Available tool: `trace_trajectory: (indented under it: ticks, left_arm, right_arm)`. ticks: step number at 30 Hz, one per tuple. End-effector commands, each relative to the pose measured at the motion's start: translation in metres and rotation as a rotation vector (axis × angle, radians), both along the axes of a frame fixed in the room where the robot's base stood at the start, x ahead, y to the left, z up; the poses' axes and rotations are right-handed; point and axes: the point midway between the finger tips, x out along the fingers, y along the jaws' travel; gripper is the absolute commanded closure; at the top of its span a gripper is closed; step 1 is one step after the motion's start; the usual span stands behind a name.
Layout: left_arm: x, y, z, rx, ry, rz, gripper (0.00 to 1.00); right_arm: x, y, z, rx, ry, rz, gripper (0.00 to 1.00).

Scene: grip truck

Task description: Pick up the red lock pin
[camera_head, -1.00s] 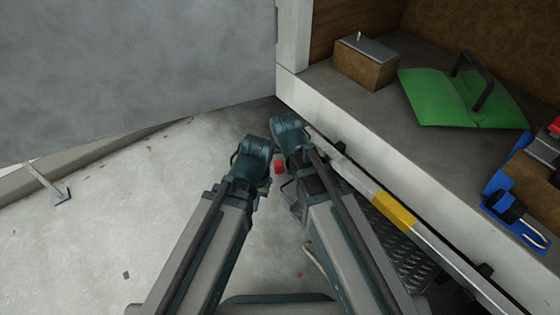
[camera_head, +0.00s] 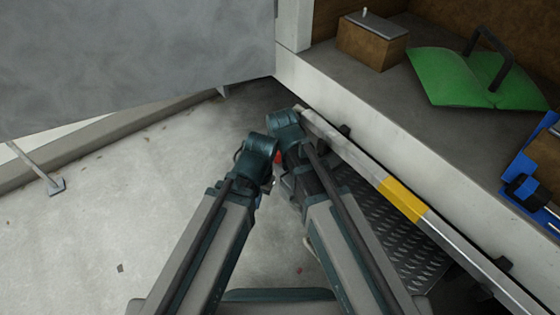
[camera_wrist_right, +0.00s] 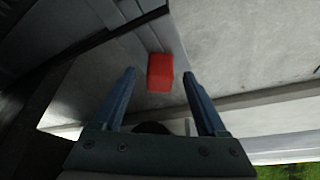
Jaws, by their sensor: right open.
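The red lock pin shows as a red block (camera_wrist_right: 158,72) in the right wrist view, ahead of and between the fingertips of my right gripper (camera_wrist_right: 159,84). The right gripper is open and I see nothing held in it. In the head view only a small red patch of the pin (camera_head: 278,157) shows between my two wrists; the rest is hidden. My left wrist is left of that patch, but the left gripper's fingers are hidden.
The truck bed (camera_head: 400,125) lies to the right, with a green folder-like thing (camera_head: 470,82), a brown box (camera_head: 372,45) and a blue tool holder (camera_head: 520,180). A rail with a yellow band (camera_head: 403,200) runs along its edge. Open concrete (camera_head: 90,230) lies to the left.

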Motion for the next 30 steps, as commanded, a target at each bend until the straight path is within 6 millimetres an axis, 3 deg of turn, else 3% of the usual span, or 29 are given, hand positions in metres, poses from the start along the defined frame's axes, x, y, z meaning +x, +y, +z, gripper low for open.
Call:
trace_trajectory:
  ticks: [1, 3, 11, 24, 30]
  left_arm:
    - [0.0001, -0.0003, -0.0119, -0.001, 0.0, -0.001, 1.0]
    - [0.0001, -0.0005, -0.0157, -0.002, 0.0, -0.003, 1.0]
    - [0.0001, -0.0006, -0.0141, -0.002, 0.0, -0.003, 1.0]
    - [0.0001, -0.0006, -0.0142, -0.002, 0.0, -0.003, 1.0]
    - [0.0001, -0.0006, -0.0142, -0.002, 0.0, -0.003, 1.0]
  right_arm:
    - [0.0026, 0.0022, -0.0118, 0.0, 0.0, 0.0, 0.25]
    - [0.0037, 0.0037, -0.0156, 0.0, 0.0, 0.0, 0.25]
    - [0.0038, 0.0042, -0.0141, 0.0, 0.0, -0.001, 0.25]
    - [0.0038, 0.0041, -0.0141, 0.0, 0.0, -0.001, 1.0]
    - [0.0039, 0.0042, -0.014, 0.0, 0.0, -0.001, 1.0]
